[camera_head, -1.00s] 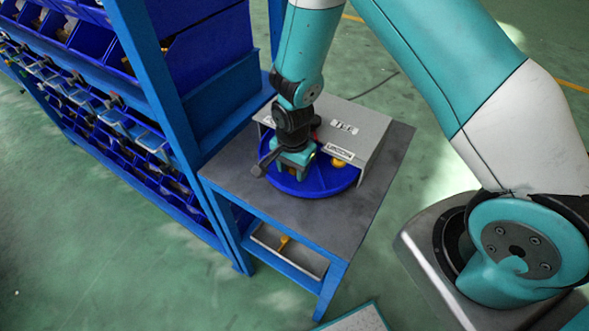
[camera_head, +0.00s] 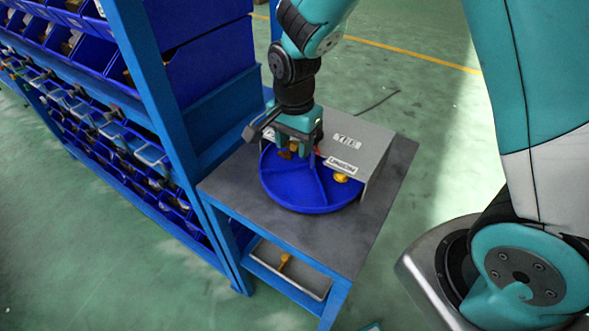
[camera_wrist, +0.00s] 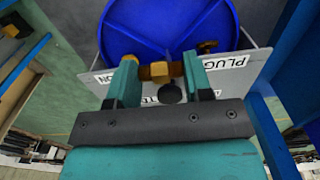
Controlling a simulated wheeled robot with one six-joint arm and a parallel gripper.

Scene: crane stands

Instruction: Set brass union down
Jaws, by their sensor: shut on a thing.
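My gripper (camera_head: 297,148) is over the back left part of a round blue divided tray (camera_head: 318,200). In the wrist view my gripper (camera_wrist: 159,76) is shut on the brass union (camera_wrist: 160,71), a short brass fitting held crosswise between the two fingertips. The brass union (camera_head: 287,154) shows partly below the jaws in the head view. It looks to be above the tray, but its exact height is hard to tell. The tray (camera_wrist: 140,22) fills the top of the wrist view.
Another brass piece (camera_head: 340,178) lies at the tray's right side. A grey housing (camera_head: 372,135) with white labels stands behind the tray. A blue bin rack (camera_head: 165,100) rises close on the left. A shallow grey tray (camera_head: 315,285) with a brass piece sits below the tabletop.

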